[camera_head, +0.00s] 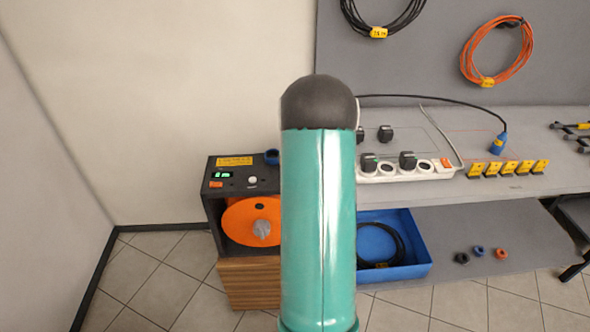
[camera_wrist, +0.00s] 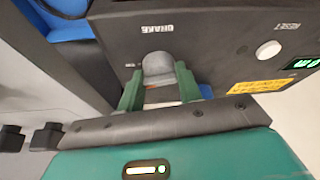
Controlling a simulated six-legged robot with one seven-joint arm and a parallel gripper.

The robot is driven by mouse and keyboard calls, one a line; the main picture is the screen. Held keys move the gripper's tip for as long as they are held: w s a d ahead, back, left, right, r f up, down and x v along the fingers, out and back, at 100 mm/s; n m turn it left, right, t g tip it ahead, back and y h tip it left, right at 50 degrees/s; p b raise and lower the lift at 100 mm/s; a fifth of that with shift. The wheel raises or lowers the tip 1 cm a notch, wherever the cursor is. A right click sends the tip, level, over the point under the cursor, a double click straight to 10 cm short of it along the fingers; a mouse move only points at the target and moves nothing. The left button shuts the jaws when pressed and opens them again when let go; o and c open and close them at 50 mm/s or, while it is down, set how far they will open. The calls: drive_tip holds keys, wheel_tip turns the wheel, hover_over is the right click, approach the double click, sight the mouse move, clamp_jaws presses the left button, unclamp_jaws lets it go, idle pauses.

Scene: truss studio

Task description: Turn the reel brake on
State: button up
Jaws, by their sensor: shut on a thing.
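In the wrist view, the grey brake knob (camera_wrist: 158,66) sits on the dark top panel of the reel box (camera_wrist: 215,55), beside an upside-down "BRAKE" label. My gripper (camera_wrist: 158,78) has one green finger on each side of the knob and is shut on it. A small red and white patch shows just below the knob, between the fingers. I cannot tell which position the brake is in. In the head view, the reel box (camera_head: 213,209) stands at left of centre with an orange reel (camera_head: 238,221) inside. My arm hides the brake knob and my gripper there.
The panel has a white reset button (camera_wrist: 268,50) and a green display (camera_wrist: 305,63). A workbench (camera_head: 515,185) with a white power strip (camera_head: 400,174) stands on the right. A blue bin (camera_head: 420,268) with black cable is below. Tiled floor at left is clear.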

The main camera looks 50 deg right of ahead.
drive_tip(key=shift+m+g+h, duration=0.3)
drive_tip(key=shift+m, duration=0.9)
drive_tip(key=o, duration=1)
drive_tip(key=v, duration=1.3)
drive_tip(key=shift+a+r, duration=0.15)
drive_tip(key=shift+r, duration=0.2)
